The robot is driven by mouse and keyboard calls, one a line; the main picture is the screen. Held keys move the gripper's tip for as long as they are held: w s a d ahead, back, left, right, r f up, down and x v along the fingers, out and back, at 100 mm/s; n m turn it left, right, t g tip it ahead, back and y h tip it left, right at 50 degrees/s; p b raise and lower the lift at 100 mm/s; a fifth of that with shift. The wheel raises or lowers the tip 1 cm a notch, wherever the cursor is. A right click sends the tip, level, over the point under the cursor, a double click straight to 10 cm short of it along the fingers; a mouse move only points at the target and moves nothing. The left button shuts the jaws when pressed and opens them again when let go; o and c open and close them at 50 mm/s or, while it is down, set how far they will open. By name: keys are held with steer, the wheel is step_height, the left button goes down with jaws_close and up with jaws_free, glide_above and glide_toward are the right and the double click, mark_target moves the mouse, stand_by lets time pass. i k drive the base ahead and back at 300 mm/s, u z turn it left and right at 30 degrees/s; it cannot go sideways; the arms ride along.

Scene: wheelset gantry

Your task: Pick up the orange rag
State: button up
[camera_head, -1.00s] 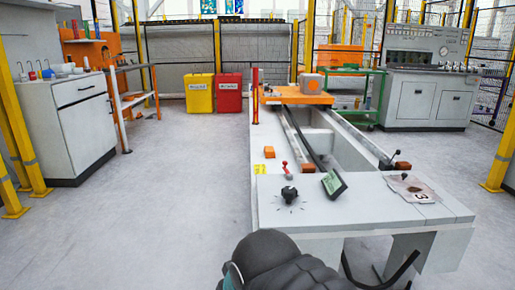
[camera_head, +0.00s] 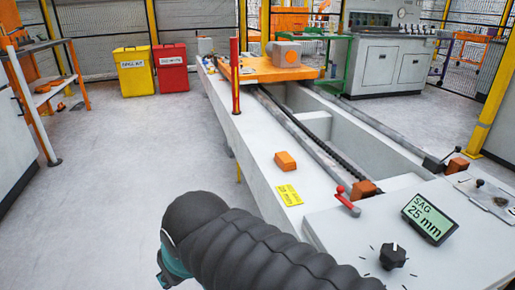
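I cannot make out a sure orange rag. A small orange block-like piece (camera_head: 285,161) lies on the white gantry bed, above a yellow label; I cannot tell whether it is cloth. Small orange bits (camera_head: 61,106) show on the lower shelf of the stand at the left, too small to identify. My dark ribbed arm with a teal joint fills the bottom middle. My gripper is not in view.
The long white gantry bed (camera_head: 265,185) carries rails, an orange carriage (camera_head: 262,72), a red post (camera_head: 235,78), a red lever (camera_head: 347,201), a knob (camera_head: 392,256) and a "SAG 25 mm" display (camera_head: 429,219). Yellow (camera_head: 134,72) and red (camera_head: 171,70) bins stand behind. Left floor is clear.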

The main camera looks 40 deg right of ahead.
mark_target(285, 161)
steer(key=i, duration=1.5)
steer(key=z, duration=3.75)
